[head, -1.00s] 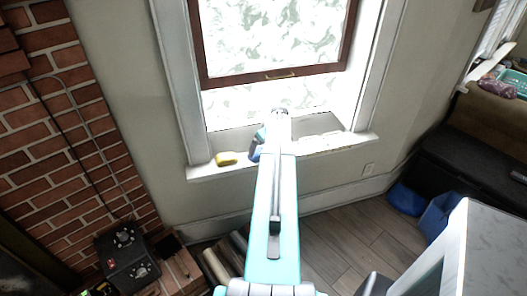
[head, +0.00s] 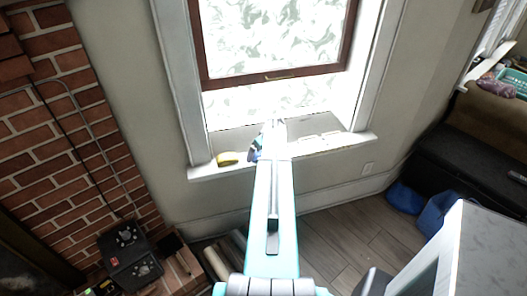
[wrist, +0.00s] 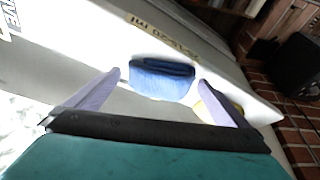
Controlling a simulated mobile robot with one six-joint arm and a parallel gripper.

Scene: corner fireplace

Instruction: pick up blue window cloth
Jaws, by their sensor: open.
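The blue window cloth (wrist: 160,80) lies folded on the white window sill (wrist: 242,88) in the wrist view. My gripper (wrist: 160,80) is open, with its two pale fingers on either side of the cloth's near edge. I cannot tell whether the fingers touch it. In the head view a small blue part of the cloth (head: 254,150) shows left of my arm on the sill (head: 320,148); my arm hides the rest. The gripper's fingers are not clear in the head view.
A yellow object (head: 228,158) sits on the sill left of the cloth. Behind the sill is the window (head: 270,40). A brick fireplace wall (head: 70,120) stands at left, with a black box (head: 130,257). A white-topped unit (head: 487,240) is at lower right.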

